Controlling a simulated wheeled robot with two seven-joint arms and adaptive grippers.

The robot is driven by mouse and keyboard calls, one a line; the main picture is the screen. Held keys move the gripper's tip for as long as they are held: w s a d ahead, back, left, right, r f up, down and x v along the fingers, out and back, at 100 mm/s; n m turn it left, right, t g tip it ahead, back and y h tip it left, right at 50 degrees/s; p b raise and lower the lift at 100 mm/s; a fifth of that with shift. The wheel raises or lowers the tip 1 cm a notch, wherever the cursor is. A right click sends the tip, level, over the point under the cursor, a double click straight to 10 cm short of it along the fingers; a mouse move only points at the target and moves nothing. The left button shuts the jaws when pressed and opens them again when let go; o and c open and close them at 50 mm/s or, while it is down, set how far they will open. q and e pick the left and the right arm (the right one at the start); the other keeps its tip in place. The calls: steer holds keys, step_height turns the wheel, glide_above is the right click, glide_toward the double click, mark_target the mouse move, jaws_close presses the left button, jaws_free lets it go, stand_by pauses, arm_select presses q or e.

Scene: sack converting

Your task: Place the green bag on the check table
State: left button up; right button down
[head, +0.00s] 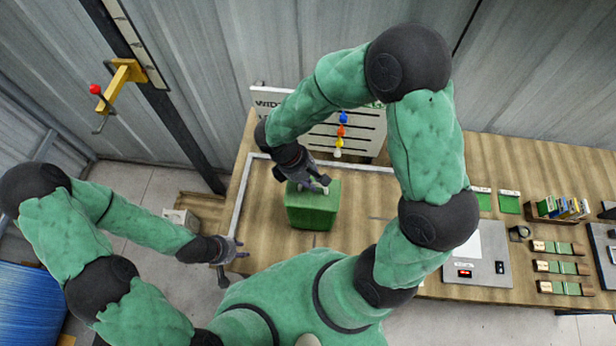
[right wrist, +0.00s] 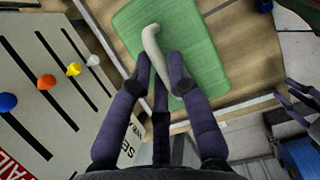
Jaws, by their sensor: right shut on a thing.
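The green bag (head: 313,207) is a boxy green block with a pale neck at its top, over the white-outlined area of the wooden table (head: 262,205). I cannot tell whether its base touches the table. My right gripper (head: 318,184) is above the bag, shut on its pale neck. In the right wrist view the bag (right wrist: 185,50) fills the upper middle, and its neck passes between the fingers of the right gripper (right wrist: 160,82). My left gripper (head: 232,258) is empty and open by the table's left front edge, apart from the bag.
A slotted board (head: 345,132) with coloured knobs stands behind the bag. To the right are a grey device (head: 480,255), green swatches (head: 508,203), a holder of coloured cards (head: 560,208) and several strips (head: 558,267). Bare table lies on both sides of the bag.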

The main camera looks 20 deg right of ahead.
steer(key=shift+w+f, duration=0.1)
steer(key=shift+f, duration=1.15)
steer(key=c, duration=1.2)
jaws_free()
steer(key=v, duration=1.2)
